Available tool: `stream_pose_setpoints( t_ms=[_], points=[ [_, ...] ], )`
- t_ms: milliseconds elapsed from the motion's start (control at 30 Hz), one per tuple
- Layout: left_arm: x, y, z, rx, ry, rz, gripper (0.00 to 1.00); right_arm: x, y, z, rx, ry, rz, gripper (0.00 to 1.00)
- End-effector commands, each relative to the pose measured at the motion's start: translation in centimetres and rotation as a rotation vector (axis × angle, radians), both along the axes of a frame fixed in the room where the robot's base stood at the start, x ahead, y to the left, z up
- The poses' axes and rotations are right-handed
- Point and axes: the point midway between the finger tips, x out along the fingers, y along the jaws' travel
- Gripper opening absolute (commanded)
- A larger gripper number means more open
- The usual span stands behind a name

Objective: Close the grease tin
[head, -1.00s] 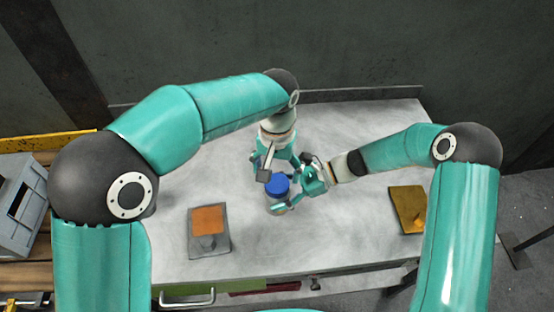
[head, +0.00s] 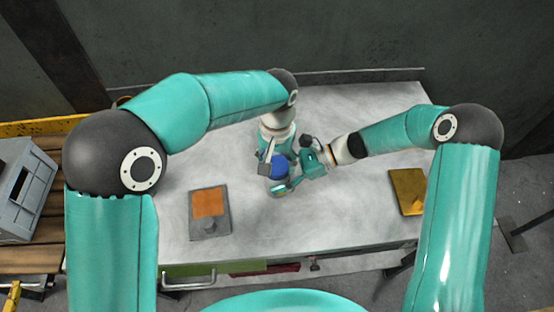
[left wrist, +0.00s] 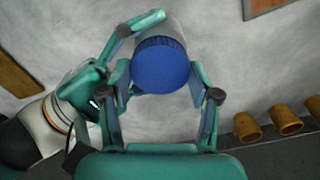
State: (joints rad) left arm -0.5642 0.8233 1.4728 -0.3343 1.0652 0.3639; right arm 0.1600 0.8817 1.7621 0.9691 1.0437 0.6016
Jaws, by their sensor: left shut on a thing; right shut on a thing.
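The grease tin is a pale grey can (head: 275,187) with a blue lid (head: 280,167) on top, near the middle of the table. In the left wrist view the blue lid (left wrist: 160,65) faces the camera, with the tin's grey side (left wrist: 172,28) beyond it. My left gripper (head: 278,161) is shut on the lid, one finger on each side (left wrist: 161,80). My right gripper (head: 285,181) is shut on the tin's body from the right. I cannot tell whether the lid is seated fully on the rim.
A grey plate (head: 210,228) with an orange patch (head: 208,203) lies front left. A brownish-yellow plate (head: 407,190) lies right. A grey crate (head: 22,190) stands off the table at left. Several brown cylinders (left wrist: 285,120) stand along the edge in the left wrist view.

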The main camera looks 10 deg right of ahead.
Motion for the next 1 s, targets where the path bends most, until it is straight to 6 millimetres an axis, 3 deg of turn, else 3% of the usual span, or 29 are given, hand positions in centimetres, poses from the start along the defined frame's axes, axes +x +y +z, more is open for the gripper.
stream_pose_setpoints(
  t_ms=[233,267,433,800,1000],
  points=[
    [0.0,0.1,0.0,0.001,0.000,-0.006,0.20,0.0,0.0,0.1,0.002,-0.001,0.000,0.00],
    [0.0,0.1,0.0,0.001,0.000,-0.006,0.65,0.0,0.0,0.1,0.002,-0.001,0.000,0.00],
    [0.0,0.1,0.0,0.001,0.000,-0.006,0.91,0.0,0.0,0.1,0.002,-0.001,0.000,0.00],
    [0.0,0.0,0.3,0.000,-0.001,-0.006,0.91,0.0,0.0,0.1,0.002,-0.001,0.000,0.00],
    [0.1,0.0,2.5,-0.002,-0.004,-0.006,0.91,0.0,0.0,0.1,0.002,-0.001,0.000,0.00]
  ],
)
